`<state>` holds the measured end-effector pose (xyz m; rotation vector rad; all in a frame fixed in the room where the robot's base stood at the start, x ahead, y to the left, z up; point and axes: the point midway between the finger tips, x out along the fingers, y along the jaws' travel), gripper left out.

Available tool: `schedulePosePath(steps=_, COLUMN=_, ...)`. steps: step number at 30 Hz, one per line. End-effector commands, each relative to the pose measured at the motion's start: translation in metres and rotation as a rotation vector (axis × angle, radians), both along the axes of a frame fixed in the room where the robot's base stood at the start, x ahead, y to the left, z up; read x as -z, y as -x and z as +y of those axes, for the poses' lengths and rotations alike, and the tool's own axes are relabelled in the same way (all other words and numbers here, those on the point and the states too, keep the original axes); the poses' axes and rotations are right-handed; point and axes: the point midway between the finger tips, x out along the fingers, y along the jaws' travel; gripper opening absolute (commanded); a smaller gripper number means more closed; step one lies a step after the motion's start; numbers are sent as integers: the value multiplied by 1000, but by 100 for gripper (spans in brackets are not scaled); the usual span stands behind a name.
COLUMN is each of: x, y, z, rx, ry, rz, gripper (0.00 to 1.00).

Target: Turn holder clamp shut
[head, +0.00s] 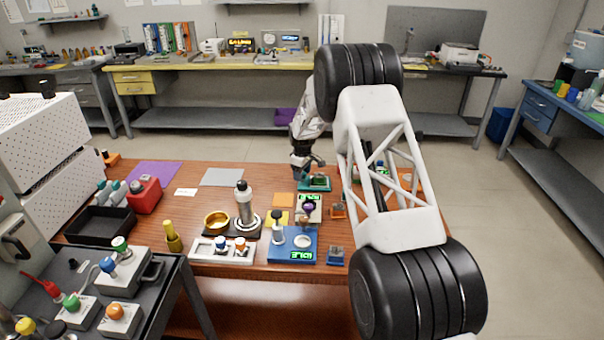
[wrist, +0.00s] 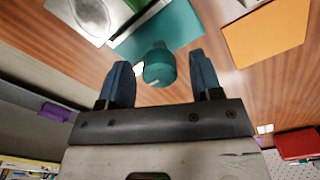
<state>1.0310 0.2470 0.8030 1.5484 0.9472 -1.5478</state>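A teal fixture (head: 316,185), which looks like the holder, sits on the wooden table toward its far edge. In the wrist view its teal base (wrist: 184,34) shows with a rounded teal knob (wrist: 158,68), apparently the clamp handle. My gripper (head: 305,170) is over the fixture, pointing down. In the wrist view my gripper (wrist: 161,72) is open, with one blue finger on each side of the knob. Gaps show between the knob and both fingers. My gripper partly hides the fixture in the head view, and I cannot tell the clamp's angle.
A blue scale (head: 292,246), a dark stand with a metal cylinder (head: 245,207) and a gold ring (head: 216,220) stand nearer on the table (head: 235,290). An orange pad (wrist: 265,38) lies beside the fixture. My arm covers the table's right side.

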Motion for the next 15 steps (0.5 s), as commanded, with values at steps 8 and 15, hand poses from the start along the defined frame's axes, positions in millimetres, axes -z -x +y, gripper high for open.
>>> schedulePosePath(steps=8, x=0, y=0, z=0, rx=0, ry=0, rz=0, gripper=18)
schedulePosePath(steps=15, x=0, y=0, z=0, rx=6, ry=0, rz=0, gripper=10)
